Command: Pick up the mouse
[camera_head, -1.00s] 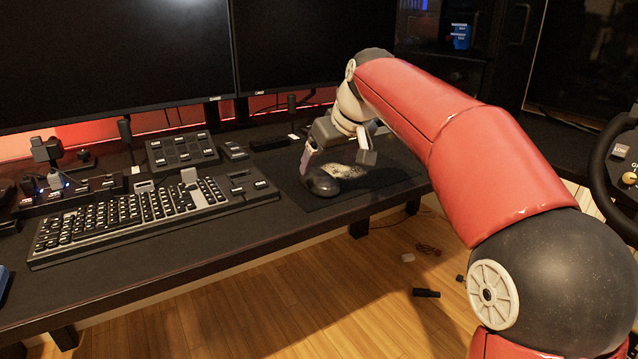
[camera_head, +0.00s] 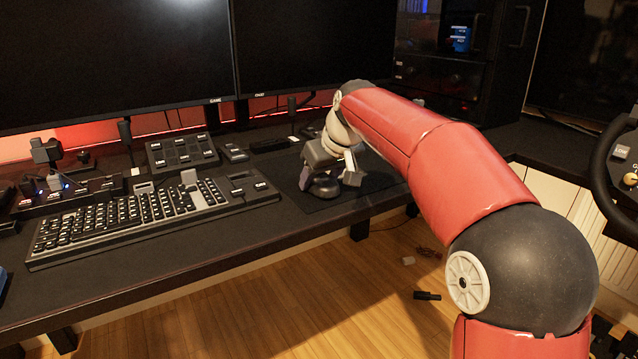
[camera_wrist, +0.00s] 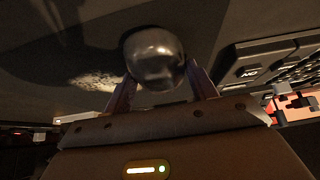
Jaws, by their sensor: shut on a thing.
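The dark, glossy, rounded mouse (camera_wrist: 155,58) is between my gripper's two fingers in the wrist view. In the head view the mouse (camera_head: 325,189) shows low under my gripper (camera_head: 328,182), at the mousepad (camera_head: 375,183) on the desk. My gripper (camera_wrist: 160,95) is shut on the mouse, with a finger on each side of it. I cannot tell whether the mouse is clear of the pad. My gripper and wrist hide part of the mouse in the head view.
A keyboard (camera_head: 150,212) lies left of the mousepad, with a button box (camera_head: 182,151) behind it. Two monitors (camera_head: 315,45) stand at the back. A steering wheel (camera_head: 610,180) is at the far right. The desk's front edge is close to the pad.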

